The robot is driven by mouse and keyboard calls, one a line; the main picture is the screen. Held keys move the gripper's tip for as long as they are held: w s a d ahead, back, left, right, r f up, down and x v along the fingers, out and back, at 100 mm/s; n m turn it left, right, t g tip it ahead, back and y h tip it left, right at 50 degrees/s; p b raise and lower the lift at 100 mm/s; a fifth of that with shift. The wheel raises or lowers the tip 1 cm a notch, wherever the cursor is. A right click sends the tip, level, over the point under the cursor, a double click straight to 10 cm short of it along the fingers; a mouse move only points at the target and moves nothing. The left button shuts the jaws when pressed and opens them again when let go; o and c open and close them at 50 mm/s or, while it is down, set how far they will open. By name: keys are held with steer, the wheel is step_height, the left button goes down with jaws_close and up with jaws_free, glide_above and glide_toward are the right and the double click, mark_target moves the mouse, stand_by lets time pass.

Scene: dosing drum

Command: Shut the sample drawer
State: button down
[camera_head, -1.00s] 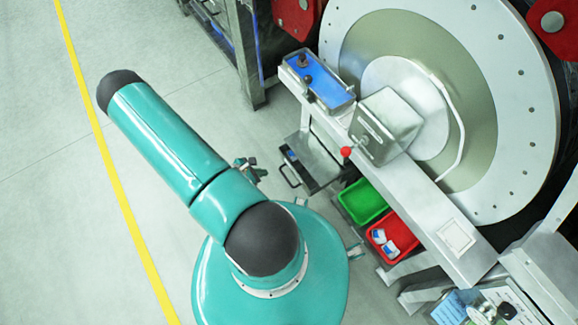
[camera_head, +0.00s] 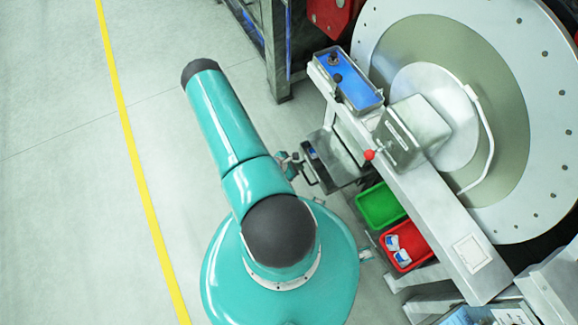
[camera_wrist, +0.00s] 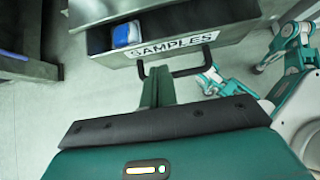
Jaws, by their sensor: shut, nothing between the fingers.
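The sample drawer (camera_head: 338,168) is a grey metal drawer, pulled out from under the bench beside the drum. In the wrist view the drawer front (camera_wrist: 190,52) carries a SAMPLES label and a dark bar handle (camera_wrist: 184,71). Its dark interior is partly visible, with a blue-and-white item (camera_wrist: 126,34) inside at the left. My gripper (camera_wrist: 158,78) is shut and empty, its fingers pointing at the drawer front by the handle's left part. I cannot tell whether it touches. In the head view my gripper (camera_head: 294,164) is just left of the handle, partly hidden by my arm.
A green bin (camera_head: 380,205) and a red bin (camera_head: 408,246) with white-and-blue items sit right of the drawer. A blue-lined tray (camera_head: 350,80) and a red-knobbed lever (camera_head: 369,154) are on the bench above. Open floor lies left, crossed by a yellow line (camera_head: 140,170).

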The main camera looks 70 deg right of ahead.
mark_target(309, 161)
steer(key=shift+s+d, duration=0.9)
steer(key=shift+d, duration=0.2)
steer(key=shift+s+d+r, duration=0.1)
steer(key=shift+s+d, duration=0.75)
steer(key=shift+d, duration=0.05)
